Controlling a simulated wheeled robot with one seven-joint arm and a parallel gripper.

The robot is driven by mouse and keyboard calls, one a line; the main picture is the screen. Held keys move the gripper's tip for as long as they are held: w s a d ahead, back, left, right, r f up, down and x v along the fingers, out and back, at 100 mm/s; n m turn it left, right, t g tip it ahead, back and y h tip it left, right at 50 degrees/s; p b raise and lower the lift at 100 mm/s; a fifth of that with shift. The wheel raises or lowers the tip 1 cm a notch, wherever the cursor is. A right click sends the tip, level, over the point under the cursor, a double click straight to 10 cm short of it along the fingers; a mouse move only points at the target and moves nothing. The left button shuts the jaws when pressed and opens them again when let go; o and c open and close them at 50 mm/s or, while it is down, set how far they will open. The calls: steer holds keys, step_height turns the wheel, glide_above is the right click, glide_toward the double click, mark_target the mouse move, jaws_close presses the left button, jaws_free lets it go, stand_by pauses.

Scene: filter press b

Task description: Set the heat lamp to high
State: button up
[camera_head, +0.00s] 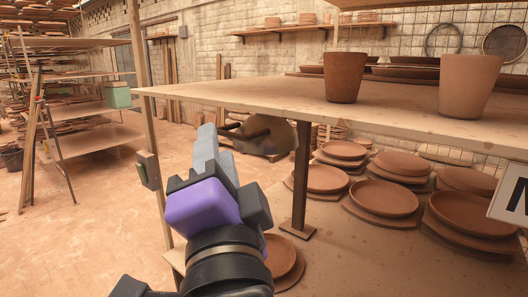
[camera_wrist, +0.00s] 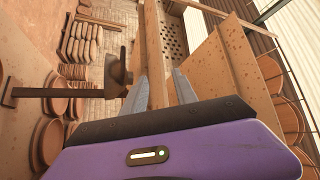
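A dark dome-shaped thing (camera_head: 265,134), which may be the heat lamp, shows under the shelf board behind my gripper. A similar dark shape (camera_wrist: 118,72) is left of my fingers in the wrist view. My gripper (camera_head: 214,152) is raised below the shelf's front edge. In the wrist view its grey fingers (camera_wrist: 160,91) are apart, with nothing held; a wooden beam passes behind them.
The shelf board (camera_head: 240,95) carries two terracotta pots (camera_head: 344,77) (camera_head: 470,86). Stacked clay plates (camera_head: 384,199) fill the lower shelf at right. A dark metal leg (camera_head: 301,180) stands right of my gripper. A wooden post (camera_head: 158,190) is at left; open floor (camera_head: 85,220) lies beyond.

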steer(key=s+d+f+n+y, duration=0.1)
steer(key=s+d+f+n, duration=0.35)
steer(key=f, duration=0.35)
steer(key=s+d+f+n+g+y, duration=0.1)
steer(key=s+d+f+n, duration=0.2)
steer(key=f+n, duration=0.3)
steer(key=s+d+f+n+y, duration=0.2)
steer(key=s+d+f+n, duration=0.15)
steer(key=f, duration=0.55)
steer(key=s+d+f+m+g+h, duration=0.1)
steer(key=s+d+f+g+h, duration=0.1)
steer(key=s+d+f+h, duration=0.2)
steer(key=s+d+f+m+g+h, duration=0.2)
steer(key=s+d+f, duration=0.9)
steer(key=s, duration=0.7)
steer(key=shift+s+f+g+h, duration=0.15)
steer(key=shift+f+g+h, duration=0.55)
steer(key=shift+h, duration=0.5)
steer(key=shift+r, duration=0.1)
